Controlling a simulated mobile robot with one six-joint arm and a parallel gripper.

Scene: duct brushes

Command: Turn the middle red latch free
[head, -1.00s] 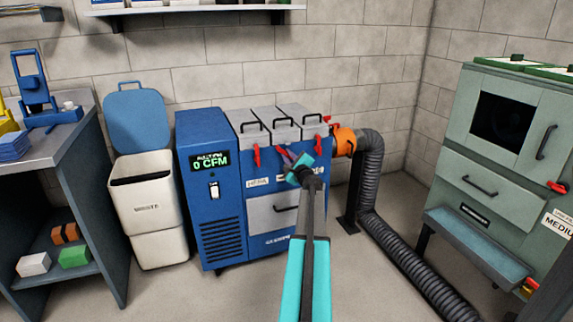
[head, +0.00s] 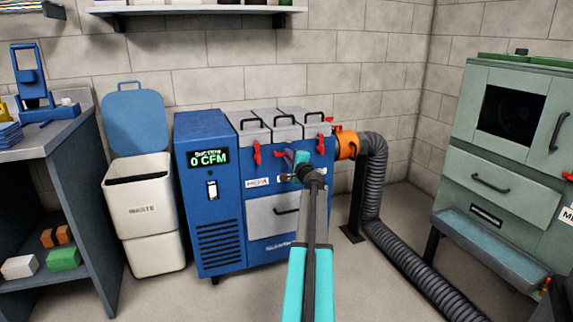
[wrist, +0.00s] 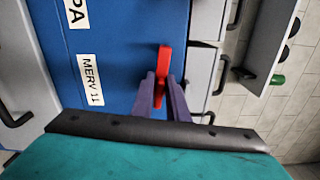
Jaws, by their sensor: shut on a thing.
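The blue cabinet (head: 213,175) has three grey lids with red latches below them along its front. The left latch (head: 257,153) hangs upright, and the right latch (head: 321,144) is beside the orange hose collar. My gripper (wrist: 161,92) is shut on the middle red latch (wrist: 163,62), with one purple finger on each side. In the wrist view the latch lies crosswise to the front's upright direction, near the MERV 11 label (wrist: 91,81). In the head view my gripper (head: 291,158) mostly hides it; only a small red bit shows left of the fingers.
A black hose (head: 374,185) runs from the orange collar (head: 346,144) down to the floor at right. A white waste bin (head: 144,200) stands left of the cabinet, and a green-grey cabinet (head: 500,170) at right. Open floor lies in front.

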